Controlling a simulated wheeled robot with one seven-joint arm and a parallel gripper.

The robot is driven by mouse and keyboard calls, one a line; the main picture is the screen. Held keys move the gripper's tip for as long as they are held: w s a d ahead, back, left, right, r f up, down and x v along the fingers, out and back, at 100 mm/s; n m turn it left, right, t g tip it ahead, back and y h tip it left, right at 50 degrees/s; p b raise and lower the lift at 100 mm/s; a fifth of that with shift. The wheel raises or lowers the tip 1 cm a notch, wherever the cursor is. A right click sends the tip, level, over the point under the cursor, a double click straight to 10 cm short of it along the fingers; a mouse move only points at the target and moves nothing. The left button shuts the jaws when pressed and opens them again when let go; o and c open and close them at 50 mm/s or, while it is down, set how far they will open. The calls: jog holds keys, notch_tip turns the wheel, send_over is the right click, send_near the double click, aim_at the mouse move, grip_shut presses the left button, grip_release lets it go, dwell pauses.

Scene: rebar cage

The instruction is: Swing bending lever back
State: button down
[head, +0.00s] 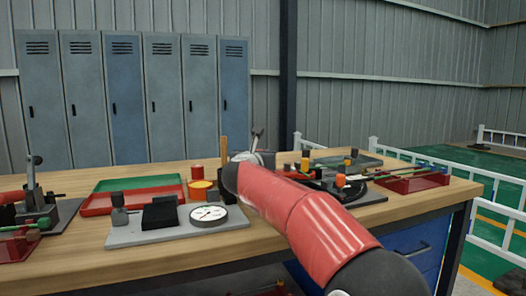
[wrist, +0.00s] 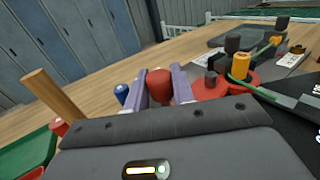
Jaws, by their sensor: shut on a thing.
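In the wrist view my gripper (wrist: 161,90) has its two purple-grey fingers closed on the sides of a red rounded knob (wrist: 160,86), which looks like the bending lever's handle. The lever's arm below the knob is hidden by the gripper body. To the right is a red disc (wrist: 212,89) with a yellow roller (wrist: 240,66) and dark pins. A green rod (wrist: 285,100) runs past the roller. In the head view my red arm hides most of my gripper and the lever. The bender's black base (head: 362,196) shows to the right of the arm.
A green and red tray (head: 128,199) and a grey plate with a dial gauge (head: 209,214) lie left of my arm. A wooden handle (wrist: 52,95) stands left of my gripper. A red tray (head: 412,184) is at the right. Lockers (head: 132,95) stand behind the bench.

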jog(key=shift+w+a+r+m+g+h+p, duration=0.1)
jog(key=shift+w+a+m+g+h+p, duration=0.05)
jog(key=shift+w+m+h, duration=0.3)
jog(key=shift+w+a+m+g+h+p, duration=0.15)
jog(key=shift+w+m+h, duration=0.2)
jog(key=shift+h, duration=0.3)
jog(key=shift+w+d, duration=0.1)
jog(key=c, duration=1.2)
grip_release()
jog(key=shift+b+v, duration=1.05)
jog(key=shift+v, duration=2.85)
jog(key=shift+c, duration=0.4)
